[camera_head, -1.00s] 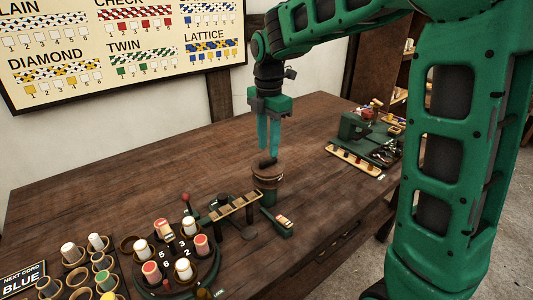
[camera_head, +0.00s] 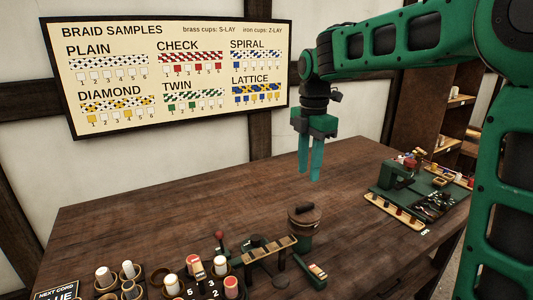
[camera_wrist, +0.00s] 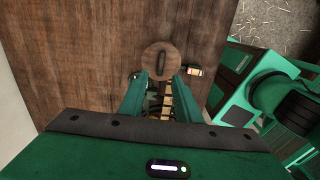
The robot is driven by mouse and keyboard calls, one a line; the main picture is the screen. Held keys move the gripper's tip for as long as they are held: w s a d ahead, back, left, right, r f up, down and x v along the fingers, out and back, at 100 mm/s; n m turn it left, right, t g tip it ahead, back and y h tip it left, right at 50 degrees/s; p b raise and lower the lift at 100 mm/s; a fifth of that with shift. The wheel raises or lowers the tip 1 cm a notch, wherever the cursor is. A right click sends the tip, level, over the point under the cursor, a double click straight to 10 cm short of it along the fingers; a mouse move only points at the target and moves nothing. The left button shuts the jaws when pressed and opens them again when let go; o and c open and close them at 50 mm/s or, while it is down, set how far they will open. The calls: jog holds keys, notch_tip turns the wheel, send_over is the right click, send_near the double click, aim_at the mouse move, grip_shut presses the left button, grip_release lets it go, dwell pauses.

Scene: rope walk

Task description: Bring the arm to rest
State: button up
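My gripper (camera_head: 310,172) hangs pointing down above the workbench (camera_head: 200,200). Its two teal fingers are apart with nothing between them, and the wrist view also shows a gap between the fingertips (camera_wrist: 166,92). Below it stands a round pot (camera_head: 301,228) with a wooden lid (camera_head: 304,213) that has a dark handle bar. The lid shows in the wrist view (camera_wrist: 150,54) just beyond the fingers, with clear space under the fingertips in the head view. My arm is bent, reaching from the right.
A turntable with bobbins (camera_head: 200,285), a slotted wooden rack (camera_head: 270,250) and cups with bobbins (camera_head: 125,285) stand at the front. A green machine (camera_head: 398,175) stands on the right. A sample board (camera_head: 170,75) hangs behind. The bench's left and back are clear.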

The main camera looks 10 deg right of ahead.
jog(key=s+d+f+m, duration=0.3)
jog(key=s+d+m, duration=0.2)
jog(key=s+m, duration=0.4)
jog(key=s+d+f+m, duration=0.4)
jog(key=s+d+m, duration=0.2)
jog(key=s+m, duration=0.3)
jog(key=s+d+f+m, duration=0.4)
jog(key=s+d+m, duration=0.2)
jog(key=s+m, duration=0.3)
jog(key=s, duration=0.4)
jog(key=shift+s+m, duration=0.3)
jog(key=shift+m, duration=0.1)
jog(key=shift+f, duration=0.1)
jog(key=shift+w+f, duration=0.25)
jog(key=shift+w, duration=0.4)
